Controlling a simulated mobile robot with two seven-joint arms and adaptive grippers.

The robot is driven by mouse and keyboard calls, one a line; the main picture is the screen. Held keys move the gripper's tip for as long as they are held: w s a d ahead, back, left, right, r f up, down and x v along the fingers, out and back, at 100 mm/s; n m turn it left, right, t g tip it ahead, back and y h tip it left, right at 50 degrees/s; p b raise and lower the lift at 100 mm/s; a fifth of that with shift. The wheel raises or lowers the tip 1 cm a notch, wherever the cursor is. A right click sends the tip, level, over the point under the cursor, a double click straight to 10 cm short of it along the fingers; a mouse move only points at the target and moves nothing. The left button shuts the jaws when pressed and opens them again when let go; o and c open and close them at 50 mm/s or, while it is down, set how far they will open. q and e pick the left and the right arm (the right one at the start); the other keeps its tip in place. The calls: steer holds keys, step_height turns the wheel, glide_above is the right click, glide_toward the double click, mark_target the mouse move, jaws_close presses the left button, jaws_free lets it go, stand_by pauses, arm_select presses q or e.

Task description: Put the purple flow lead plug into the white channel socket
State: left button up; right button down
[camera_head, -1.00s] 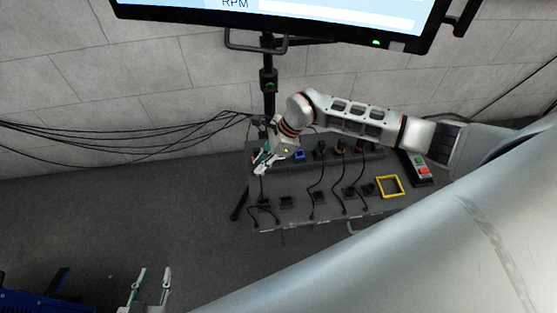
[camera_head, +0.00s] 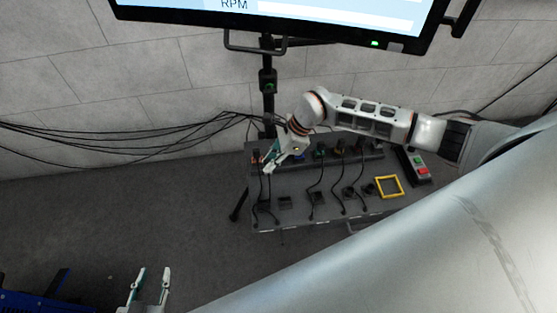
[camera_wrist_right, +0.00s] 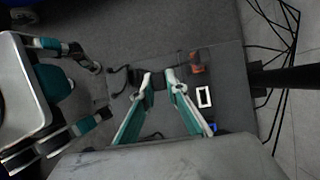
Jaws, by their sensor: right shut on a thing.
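My right gripper (camera_head: 266,165) is over the left part of the bench, just in front of the back row of sockets. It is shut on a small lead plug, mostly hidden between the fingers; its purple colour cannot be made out. A black lead (camera_head: 262,186) hangs from there to the bench front. In the right wrist view, the fingertips (camera_wrist_right: 159,77) are left of the white channel socket (camera_wrist_right: 204,97) and apart from it in the picture. In the head view, that socket is hidden behind the gripper. My left gripper (camera_head: 150,287) is open and empty at the bottom left, away from the bench.
An orange socket (camera_wrist_right: 196,65) and a blue socket (camera_wrist_right: 213,127) flank the white one. Several black leads lie across the grey bench (camera_head: 300,214). A yellow frame (camera_head: 389,187) and a red-green button box (camera_head: 418,166) are at the right. A monitor (camera_head: 290,15) hangs above.

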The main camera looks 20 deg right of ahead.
arm_select(q)
steer(key=shift+r, duration=0.15)
arm_select(e)
steer(key=d, duration=0.2)
steer(key=s+d, duration=0.1)
steer(key=d, duration=0.1)
steer(key=shift+s+d, duration=0.1)
steer(key=shift+d, duration=0.1)
stand_by(0.5)
